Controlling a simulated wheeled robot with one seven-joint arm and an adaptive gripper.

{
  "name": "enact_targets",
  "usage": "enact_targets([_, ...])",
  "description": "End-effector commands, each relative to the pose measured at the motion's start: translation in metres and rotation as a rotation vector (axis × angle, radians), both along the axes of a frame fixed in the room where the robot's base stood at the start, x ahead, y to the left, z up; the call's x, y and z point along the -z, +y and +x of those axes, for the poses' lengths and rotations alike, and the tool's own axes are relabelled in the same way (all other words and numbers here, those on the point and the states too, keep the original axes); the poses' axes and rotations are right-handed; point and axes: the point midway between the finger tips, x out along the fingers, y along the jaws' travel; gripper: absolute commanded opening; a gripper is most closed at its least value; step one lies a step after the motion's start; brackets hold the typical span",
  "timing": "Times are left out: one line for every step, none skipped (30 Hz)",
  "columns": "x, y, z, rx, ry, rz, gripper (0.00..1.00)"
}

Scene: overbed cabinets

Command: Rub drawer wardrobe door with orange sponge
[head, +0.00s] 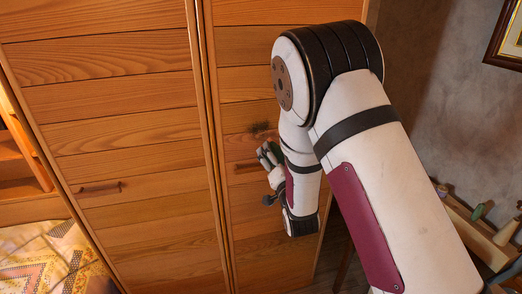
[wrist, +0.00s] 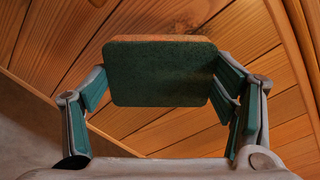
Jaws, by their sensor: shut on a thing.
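My gripper (wrist: 160,88) is shut on the sponge (wrist: 158,75), with a finger at each side of it. The sponge shows a dark green face and a thin orange-brown edge along its top. In the head view my gripper (head: 268,156) is small, beside the right wooden wardrobe door (head: 245,110), and my arm hides part of that door. The sponge is hard to make out there. A dark smudge (head: 261,128) marks the door just above my gripper. I cannot tell whether the sponge touches the wood.
The right door's handle (head: 246,168) lies just left of my gripper. A left door (head: 120,120) has its own handle (head: 100,188). A bed with a patterned cover (head: 45,262) is at lower left. A shelf (head: 470,222) with small items stands at right.

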Motion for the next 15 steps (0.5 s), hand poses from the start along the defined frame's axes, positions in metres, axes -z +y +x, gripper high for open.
enact_targets([-0.009,0.022,0.0,-0.028,-0.004,0.003,0.56])
enact_targets([-0.012,0.033,0.0,-0.04,-0.003,0.004,0.56])
enact_targets([-0.016,0.044,0.0,-0.054,-0.002,0.004,0.56])
enact_targets([-0.019,0.052,-0.001,-0.063,0.001,0.004,0.56])
enact_targets([-0.022,0.058,-0.001,-0.071,0.0,0.004,0.56])
enact_targets([-0.025,0.066,-0.002,-0.08,0.001,0.004,0.56])
enact_targets([-0.026,0.07,-0.002,-0.085,0.002,0.003,0.56])
enact_targets([-0.027,0.073,-0.002,-0.089,0.002,0.003,0.56])
enact_targets([-0.029,0.076,-0.002,-0.093,0.003,0.003,0.56])
enact_targets([-0.029,0.078,-0.002,-0.095,0.003,0.002,0.56])
enact_targets([-0.029,0.079,-0.001,-0.096,0.004,0.002,0.56])
enact_targets([-0.029,0.081,0.001,-0.097,0.004,0.002,0.56])
enact_targets([-0.029,0.081,0.002,-0.097,0.004,0.002,0.56])
enact_targets([-0.029,0.082,0.004,-0.097,0.004,0.002,0.56])
enact_targets([-0.029,0.083,0.007,-0.098,0.004,0.002,0.56])
